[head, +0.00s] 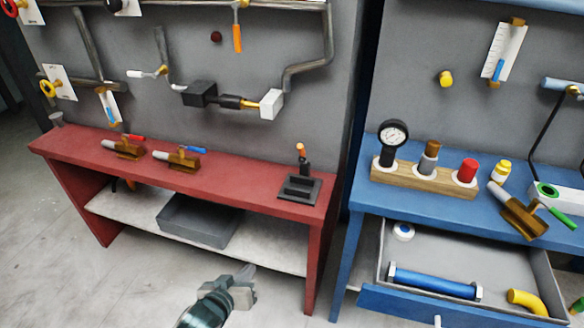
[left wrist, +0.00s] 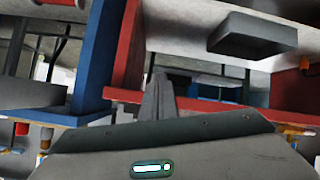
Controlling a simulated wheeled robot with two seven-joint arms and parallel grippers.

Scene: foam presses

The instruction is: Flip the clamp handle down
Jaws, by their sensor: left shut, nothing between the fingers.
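A dark clamp-like fixture (head: 300,185) sits on the right end of the red bench. Its short black handle with an orange tip (head: 301,150) stands upright. My left gripper (head: 247,273) is shut and empty, low in front of the red bench, below and left of the fixture and well apart from it. In the left wrist view the shut fingers (left wrist: 157,95) point toward the bench's underside, and I cannot make out the fixture there. My right gripper is not in view.
The red bench (head: 215,187) carries two brown valves with a red (head: 128,148) and a blue handle (head: 183,157). A grey bin (head: 200,221) is on its lower shelf. At right, a blue bench (head: 355,200) has an open drawer (head: 440,303). Pipes line the wall behind.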

